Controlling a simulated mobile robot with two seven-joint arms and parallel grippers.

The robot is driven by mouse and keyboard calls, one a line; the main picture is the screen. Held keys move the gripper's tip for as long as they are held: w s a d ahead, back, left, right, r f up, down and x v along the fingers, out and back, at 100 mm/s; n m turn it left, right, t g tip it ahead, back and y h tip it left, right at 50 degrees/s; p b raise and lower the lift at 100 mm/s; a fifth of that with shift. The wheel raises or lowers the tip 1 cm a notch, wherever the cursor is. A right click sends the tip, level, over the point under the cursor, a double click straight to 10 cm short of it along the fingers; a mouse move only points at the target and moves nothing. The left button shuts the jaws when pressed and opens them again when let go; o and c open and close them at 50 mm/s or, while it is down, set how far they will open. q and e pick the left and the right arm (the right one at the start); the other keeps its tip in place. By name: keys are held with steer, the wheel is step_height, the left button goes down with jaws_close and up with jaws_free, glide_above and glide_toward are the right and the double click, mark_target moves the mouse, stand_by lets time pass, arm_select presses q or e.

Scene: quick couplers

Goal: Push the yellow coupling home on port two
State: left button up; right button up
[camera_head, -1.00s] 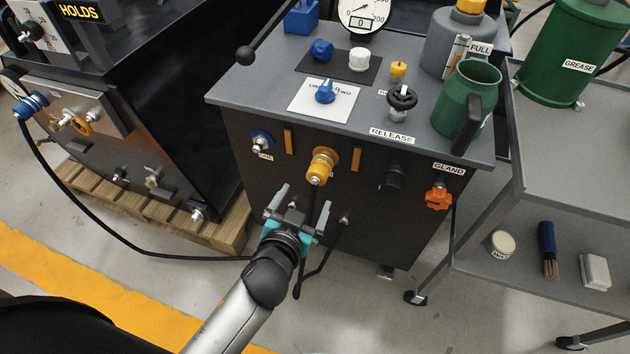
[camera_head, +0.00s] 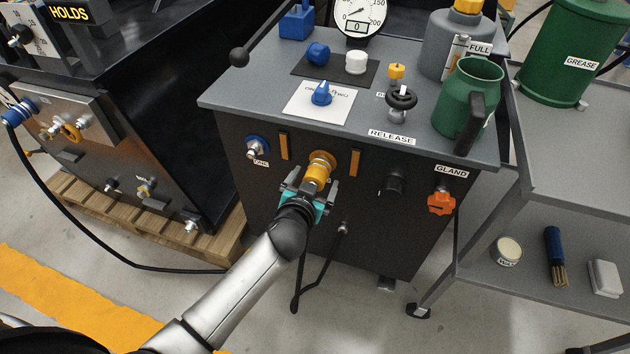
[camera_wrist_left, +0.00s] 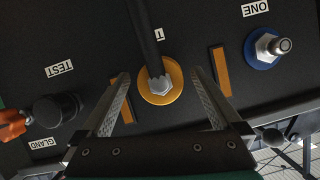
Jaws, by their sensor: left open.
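The yellow coupling (camera_head: 319,167) sits at the middle port on the dark front panel of the bench. In the left wrist view it shows end-on as a yellow ring with a silver hex (camera_wrist_left: 161,88) and a black hose (camera_wrist_left: 144,35) leading off it. The port's label is mostly hidden behind the hose. Whether the coupling is fully seated I cannot tell. My left gripper (camera_head: 311,184) is open, its fingers on either side of the coupling; in the wrist view gaps show between ring and fingers. My right gripper is not in view.
Blue port one (camera_head: 256,149) is left of the coupling, the black test port (camera_head: 391,184) and orange gland knob (camera_head: 441,202) right. Orange strips (camera_head: 284,147) flank the coupling. The bench top holds a gauge (camera_head: 358,16), selector (camera_head: 321,94) and green jug (camera_head: 466,100). A trolley (camera_head: 577,160) stands right.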

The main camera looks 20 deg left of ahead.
arm_select(q)
steer(key=shift+w+f, duration=0.15)
steer(key=shift+w, duration=0.2)
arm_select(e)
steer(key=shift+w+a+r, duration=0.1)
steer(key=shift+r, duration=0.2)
arm_select(q)
steer(key=shift+c, duration=0.3)
jaws_close()
stand_by(0.7)
steer(key=shift+s, duration=0.15)
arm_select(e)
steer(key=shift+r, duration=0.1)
arm_select(q)
steer(key=shift+s+a+p, duration=0.15)
steer(key=shift+s+p, duration=0.35)
steer(key=shift+s, duration=1.5)
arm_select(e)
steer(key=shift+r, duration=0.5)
arm_select(q)
steer(key=shift+s, duration=0.1)
